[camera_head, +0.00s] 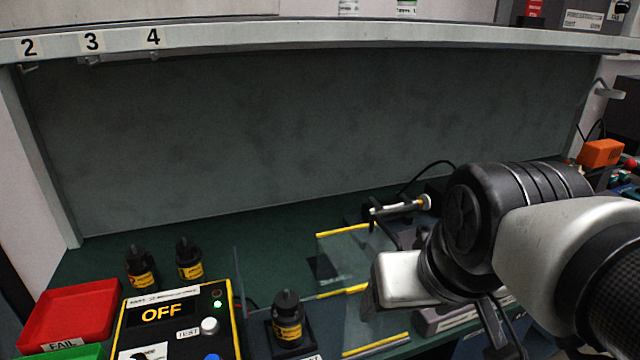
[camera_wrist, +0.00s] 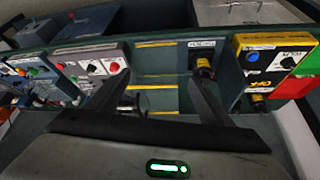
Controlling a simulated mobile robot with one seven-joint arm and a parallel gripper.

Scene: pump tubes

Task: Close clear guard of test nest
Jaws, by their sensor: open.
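The test nest holds a black pump with a yellow label (camera_head: 287,325), upright on a dark base. The nest pump also shows in the wrist view (camera_wrist: 203,70). The clear guard (camera_head: 340,262), see-through with yellow edge strips, stands to the right of the nest, apart from the pump. Its yellow strips also show in the wrist view (camera_wrist: 155,87). My gripper (camera_wrist: 155,95) is open, its two dark fingers spread on either side of the guard area. In the head view its pale body is over the guard's right side, and its fingertips are hard to make out there. Contact cannot be told.
A yellow-edged control box (camera_head: 178,322) reading OFF stands left of the nest. Two more pumps (camera_head: 140,268) stand behind it, and a red FAIL tray (camera_head: 70,315) is at far left. A metal rod with an orange end (camera_head: 400,207) lies behind the guard.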

